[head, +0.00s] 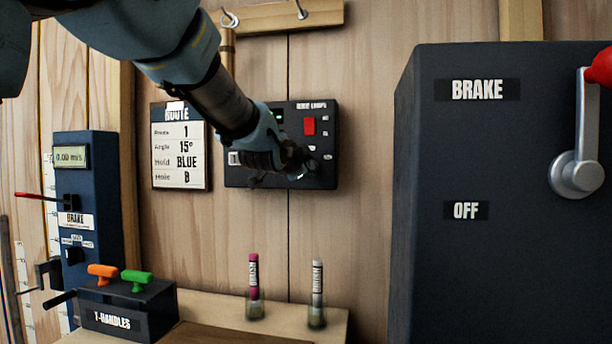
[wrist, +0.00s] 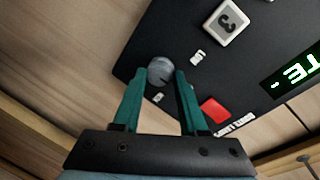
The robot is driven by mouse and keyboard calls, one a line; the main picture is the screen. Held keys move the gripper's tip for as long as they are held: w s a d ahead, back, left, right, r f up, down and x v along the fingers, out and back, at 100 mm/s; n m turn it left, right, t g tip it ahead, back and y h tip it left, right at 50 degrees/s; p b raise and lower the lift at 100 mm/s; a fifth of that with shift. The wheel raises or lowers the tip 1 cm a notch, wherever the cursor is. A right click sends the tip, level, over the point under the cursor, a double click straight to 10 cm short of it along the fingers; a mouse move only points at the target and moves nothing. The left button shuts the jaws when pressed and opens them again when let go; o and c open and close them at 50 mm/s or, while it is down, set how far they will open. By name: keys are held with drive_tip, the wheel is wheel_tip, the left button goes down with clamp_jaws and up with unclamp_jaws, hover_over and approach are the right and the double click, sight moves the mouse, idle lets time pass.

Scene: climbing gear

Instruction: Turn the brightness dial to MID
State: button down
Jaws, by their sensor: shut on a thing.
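The black control panel (head: 326,170) hangs on the wooden wall, with a red switch (head: 309,126) and a small lit green display (head: 278,115). It fills the upper right of the wrist view (wrist: 185,30). The brightness dial (wrist: 160,68) is a round grey knob near the panel's edge. My gripper (wrist: 161,76) has one teal finger on each side of the knob and is shut on it. In the head view my gripper (head: 298,165) covers the panel's lower part and mostly hides the dial. Small white labels (wrist: 198,57) sit around the knob, too small to read.
A route card (head: 181,148) hangs left of the panel. Two markers (head: 254,278) stand on the shelf below. A large dark brake box (head: 480,260) with a lever stands at the right. A T-handles block (head: 125,312) and a blue brake unit (head: 88,200) stand at the left.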

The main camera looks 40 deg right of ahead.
drive_tip(key=shift+w+m, duration=0.1)
drive_tip(key=shift+m, duration=0.2)
idle(0.4)
drive_tip(key=shift+c, duration=2.2)
unclamp_jaws()
drive_tip(key=b+v, duration=0.1)
drive_tip(key=v, duration=1)
drive_tip(key=shift+w, duration=0.1)
